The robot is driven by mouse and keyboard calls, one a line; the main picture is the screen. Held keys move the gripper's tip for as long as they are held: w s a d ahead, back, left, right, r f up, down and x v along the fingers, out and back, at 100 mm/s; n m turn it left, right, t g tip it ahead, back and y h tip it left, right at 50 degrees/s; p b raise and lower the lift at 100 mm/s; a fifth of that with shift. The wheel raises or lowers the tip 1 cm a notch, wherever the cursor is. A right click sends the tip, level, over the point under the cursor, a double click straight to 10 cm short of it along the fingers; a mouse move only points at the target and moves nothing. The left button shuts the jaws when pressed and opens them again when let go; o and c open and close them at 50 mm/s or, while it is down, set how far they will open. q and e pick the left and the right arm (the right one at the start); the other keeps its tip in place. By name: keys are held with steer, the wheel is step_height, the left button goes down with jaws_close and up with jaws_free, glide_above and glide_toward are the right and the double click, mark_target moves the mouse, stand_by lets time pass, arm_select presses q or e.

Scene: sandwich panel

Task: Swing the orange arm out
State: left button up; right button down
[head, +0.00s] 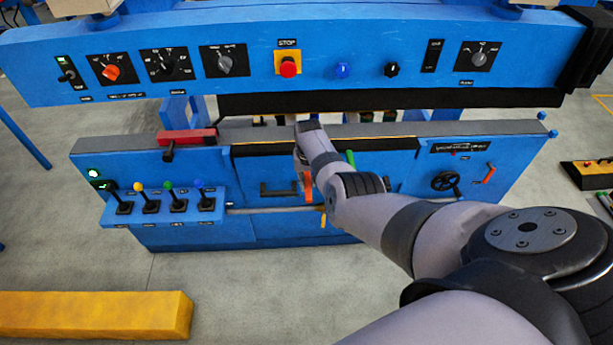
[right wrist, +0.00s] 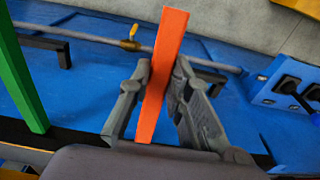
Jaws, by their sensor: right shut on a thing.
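The orange arm (right wrist: 162,75) is a flat bar that stands between the two fingers of my right gripper (right wrist: 160,90) in the right wrist view. The fingers are shut on it from both sides. In the head view the orange arm (head: 308,188) shows as a short strip on the front of the lower blue panel (head: 300,228). My right gripper (head: 303,162) is there at its upper end and is partly hidden by my own wrist. My left gripper is not in view.
A green bar (head: 350,158) is close to the right of my wrist; it also shows in the right wrist view (right wrist: 25,80). A grey rail (right wrist: 100,42) with a yellow handle (right wrist: 130,43) runs across the panel. Several levers (head: 162,203) stand at the left. The upper control panel (head: 190,45) overhangs.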

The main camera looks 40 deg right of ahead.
steer(key=shift+w+d+r+g+b, duration=0.1)
steer(key=shift+w+r+g+b, duration=0.2)
steer(key=shift+r+b, duration=0.35)
steer(key=shift+r, duration=0.15)
steer(key=c, duration=1.9)
jaws_free()
steer(key=shift+r, duration=0.1)
steer(key=o, duration=0.4)
steer(key=shift+s+y, duration=0.2)
steer(key=shift+y, duration=0.1)
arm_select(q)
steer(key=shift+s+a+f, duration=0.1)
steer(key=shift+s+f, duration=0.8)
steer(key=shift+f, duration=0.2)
